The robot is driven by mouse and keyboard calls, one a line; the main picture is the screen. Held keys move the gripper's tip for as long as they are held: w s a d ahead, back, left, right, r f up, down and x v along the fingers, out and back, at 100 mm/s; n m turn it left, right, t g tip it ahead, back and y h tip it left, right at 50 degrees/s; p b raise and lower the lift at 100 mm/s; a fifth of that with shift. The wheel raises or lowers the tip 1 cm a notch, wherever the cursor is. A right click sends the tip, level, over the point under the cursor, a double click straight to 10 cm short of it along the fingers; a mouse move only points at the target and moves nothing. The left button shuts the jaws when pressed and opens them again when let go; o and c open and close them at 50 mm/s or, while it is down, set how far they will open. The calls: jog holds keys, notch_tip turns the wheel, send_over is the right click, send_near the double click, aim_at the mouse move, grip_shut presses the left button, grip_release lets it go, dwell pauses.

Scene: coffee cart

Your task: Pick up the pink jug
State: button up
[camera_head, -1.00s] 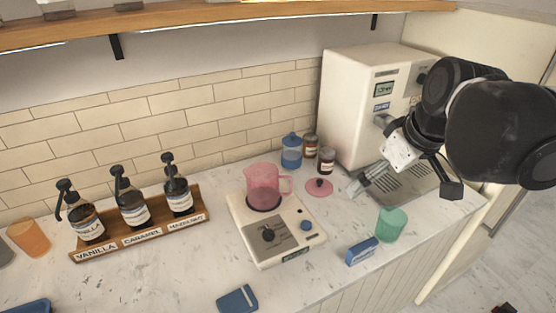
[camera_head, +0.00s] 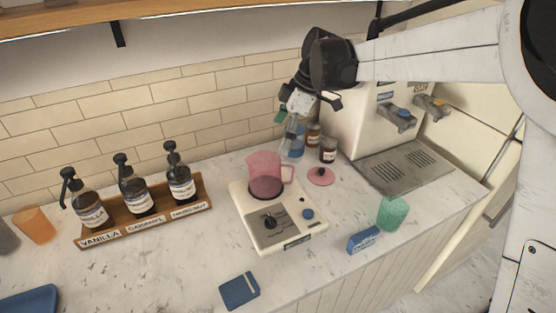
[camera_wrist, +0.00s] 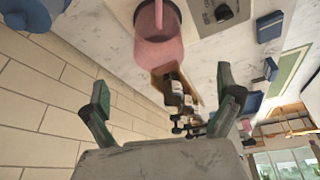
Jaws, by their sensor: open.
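The pink jug (camera_head: 264,172) is translucent and stands upright on the hot plate (camera_head: 262,228), its handle to the right. In the wrist view the pink jug (camera_wrist: 157,42) shows at the top, beyond the fingertips. My gripper (camera_head: 287,121) is open and empty, above and behind the jug, near the tiled wall. In the wrist view my gripper (camera_wrist: 165,102) has its two fingers spread wide, with nothing between them. The jug and the fingers are apart. A pink lid (camera_head: 321,177) lies on the counter to the right of the jug.
A blue jar (camera_head: 294,146) and brown jars (camera_head: 328,150) stand behind, close under my gripper. The coffee machine (camera_head: 355,125) is at the right. A green cup (camera_head: 392,212) and blue box (camera_head: 363,240) sit front right. A syrup rack (camera_head: 150,229) is left.

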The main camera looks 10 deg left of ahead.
aim_at(264, 172)
jog(key=x, duration=0.9)
jog(key=shift+a, duration=0.3)
jog(key=shift+d+p+x, duration=0.2)
jog(key=shift+p+x, duration=0.15)
jog(key=shift+x, duration=0.95)
jog(key=shift+d+p+x, duration=0.2)
jog(key=shift+p+x, duration=0.1)
jog(key=shift+x, duration=1)
jog(key=shift+f, duration=0.15)
jog(key=c, duration=1.6)
